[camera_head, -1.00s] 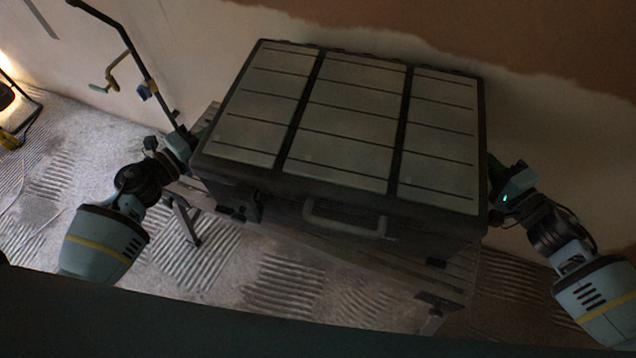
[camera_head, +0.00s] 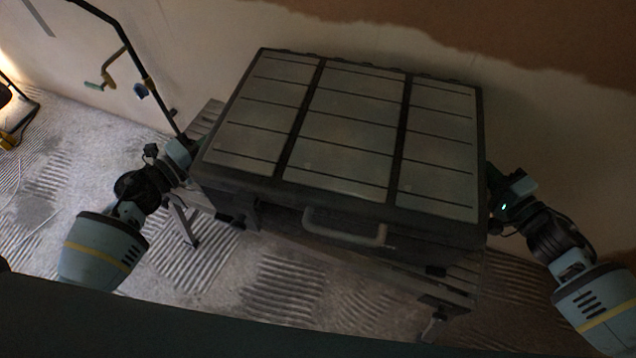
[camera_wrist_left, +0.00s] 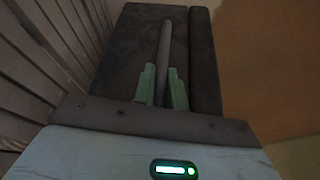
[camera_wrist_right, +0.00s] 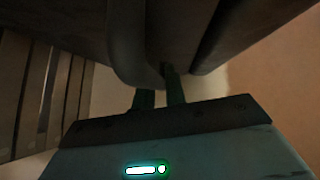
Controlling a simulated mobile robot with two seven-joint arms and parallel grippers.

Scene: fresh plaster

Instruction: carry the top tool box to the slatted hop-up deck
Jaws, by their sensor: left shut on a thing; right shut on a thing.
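The tool box (camera_head: 345,130) is a wide dark case with pale ribbed lid panels and a front handle (camera_head: 345,228). It is level-looking and over the slatted hop-up deck (camera_head: 208,118), hiding most of it. Whether its underside touches the slats I cannot tell. My left gripper (camera_wrist_left: 163,84) is shut on a bar handle (camera_wrist_left: 164,50) at the box's left side. My right gripper (camera_wrist_right: 158,92) is shut on the handle (camera_wrist_right: 128,45) at the right side; its fingertips are partly hidden. Deck slats also show in the left wrist view (camera_wrist_left: 40,55).
A plastered wall (camera_head: 540,130) stands close behind the box. A dark pole with a crank (camera_head: 122,45) stands at the left, near my left arm. A yellow and black object (camera_head: 10,138) is at the far left edge. Ridged, dusty floor (camera_head: 285,290) is open in front.

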